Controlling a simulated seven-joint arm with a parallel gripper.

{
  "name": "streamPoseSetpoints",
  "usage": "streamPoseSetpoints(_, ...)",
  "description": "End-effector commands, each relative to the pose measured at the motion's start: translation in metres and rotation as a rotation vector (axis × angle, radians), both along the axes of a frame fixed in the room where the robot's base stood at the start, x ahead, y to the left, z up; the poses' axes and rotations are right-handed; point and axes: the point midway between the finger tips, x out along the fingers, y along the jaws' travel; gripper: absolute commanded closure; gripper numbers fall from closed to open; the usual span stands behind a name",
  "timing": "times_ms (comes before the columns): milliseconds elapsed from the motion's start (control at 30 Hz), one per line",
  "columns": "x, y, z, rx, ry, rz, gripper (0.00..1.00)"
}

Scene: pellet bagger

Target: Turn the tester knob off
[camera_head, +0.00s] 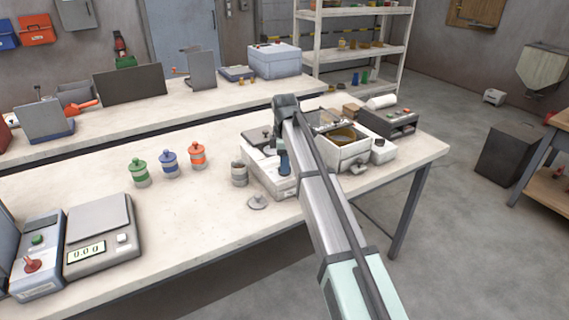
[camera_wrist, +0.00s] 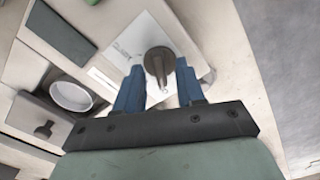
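In the wrist view, a grey round knob (camera_wrist: 158,58) with a stem-like grip stands on a white panel (camera_wrist: 118,52) that carries faint printed lettering. My gripper (camera_wrist: 160,74) is open, with one blue finger on each side of the knob. Gaps show between the knob and both fingers, so it does not look gripped. In the head view, a blue finger of my gripper (camera_head: 284,161) shows over the white unit (camera_head: 265,180) near the bench's right end. My arm hides part of that unit, and the knob cannot be made out there.
Right of my arm, a white box (camera_head: 352,153) with a bowl inside and a dark button unit (camera_head: 388,122) stand close by.

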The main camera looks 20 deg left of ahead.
Motion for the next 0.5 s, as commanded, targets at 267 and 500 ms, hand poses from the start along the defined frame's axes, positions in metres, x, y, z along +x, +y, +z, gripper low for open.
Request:
streamPoseSetpoints(267,0.002,0.001,0.040,0.002,-0.003,0.000,0.62)
streamPoseSetpoints(500,0.002,0.001,0.087,0.001,-0.002,0.000,0.62)
